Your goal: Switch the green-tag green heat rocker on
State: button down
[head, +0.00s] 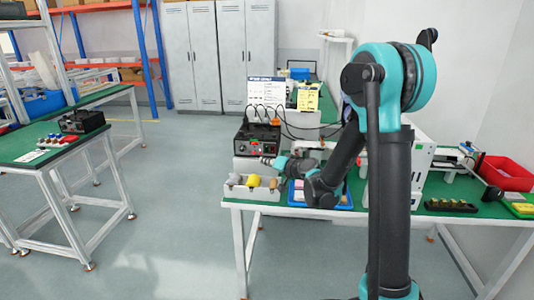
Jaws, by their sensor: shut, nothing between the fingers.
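A black control box (256,138) with cables plugged in stands at the far left part of the green-topped bench. Its front shows small red and light spots, too small to tell which is a green rocker or a green tag. My teal and black arm reaches over the bench, and my gripper (265,161) points left just below and in front of this box. It is small in view, shut and empty. Whether it touches the box cannot be told. A second black box (82,121) stands on the left table, and no green rocker can be made out there.
A grey bin (250,192) with yellow and tan items sits below my gripper at the bench edge. A blue tray (297,198) lies beside it. A red bin (508,173) is at the right. Printed sheets (261,92) stand behind the box. Open floor lies left.

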aim_at(268, 154)
jog(key=shift+w+d+f, duration=0.1)
jog(key=shift+w+f, duration=0.1)
jog(key=shift+w, duration=1.2)
jog(key=shift+w+f, duration=0.25)
jog(key=shift+w, duration=1.15)
jog(key=shift+w+d+f, duration=0.1)
jog(key=shift+w+f, duration=0.1)
jog(key=shift+w, duration=1.2)
jog(key=shift+w+f, duration=0.1)
jog(key=shift+w, duration=0.3)
jog(key=shift+w, duration=0.3)
jog(key=shift+s, duration=0.1)
jog(key=shift+s, duration=0.6)
jog(key=shift+s, duration=0.1)
jog(key=shift+s+a+r, duration=0.1)
jog(key=shift+s+r, duration=0.05)
jog(key=shift+s, duration=0.65)
jog(key=shift+s+r, duration=0.2)
jog(key=shift+s, duration=0.6)
jog(key=shift+s+a+r, duration=0.1)
jog(key=shift+s+r, duration=0.05)
jog(key=shift+s, duration=0.65)
